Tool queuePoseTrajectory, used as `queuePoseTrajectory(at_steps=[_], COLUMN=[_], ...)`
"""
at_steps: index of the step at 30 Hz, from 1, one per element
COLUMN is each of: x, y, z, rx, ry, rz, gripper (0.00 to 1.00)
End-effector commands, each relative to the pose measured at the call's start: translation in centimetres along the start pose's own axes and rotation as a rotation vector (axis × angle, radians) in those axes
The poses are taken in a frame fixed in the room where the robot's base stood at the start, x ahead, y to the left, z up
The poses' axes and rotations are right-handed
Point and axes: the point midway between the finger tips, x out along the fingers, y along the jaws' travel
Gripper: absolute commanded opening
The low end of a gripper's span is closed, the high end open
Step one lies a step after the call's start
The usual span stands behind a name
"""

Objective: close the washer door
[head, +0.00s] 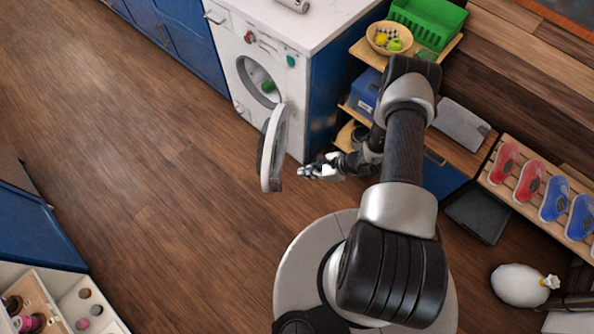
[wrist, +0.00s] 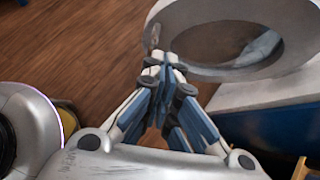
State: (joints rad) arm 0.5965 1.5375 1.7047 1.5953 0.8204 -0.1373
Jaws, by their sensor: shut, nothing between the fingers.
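The white washer (head: 279,55) stands at the top middle of the head view, with a round opening in its front and something green inside. Its round door (head: 272,149) is swung wide open and sticks out from the front over the floor. In the wrist view the door (wrist: 185,62) fills the upper right, with its ring and darker middle showing. My gripper (head: 303,173) is shut and empty, just right of the door in the head view. In the wrist view the fingertips (wrist: 160,58) overlap the door's near rim; I cannot tell whether they touch it.
A shelf with a fruit bowl (head: 389,38) and a green crate (head: 428,22) stands right of the washer. Blue cabinets (head: 35,228) are at the left. The wooden floor (head: 140,150) left of the door is clear.

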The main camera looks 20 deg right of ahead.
Motion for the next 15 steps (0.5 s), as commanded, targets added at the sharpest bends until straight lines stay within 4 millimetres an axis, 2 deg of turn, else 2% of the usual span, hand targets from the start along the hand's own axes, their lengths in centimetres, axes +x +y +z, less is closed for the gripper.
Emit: queuePoseTrajectory(at_steps=[12,15], x=[9.0,10.0], y=[0.2,0.1], z=[-0.2,1.2], rx=[-0.004,-0.007], ry=[0.0,0.0], rz=[0.006,0.005], gripper=[0.0,0.0])
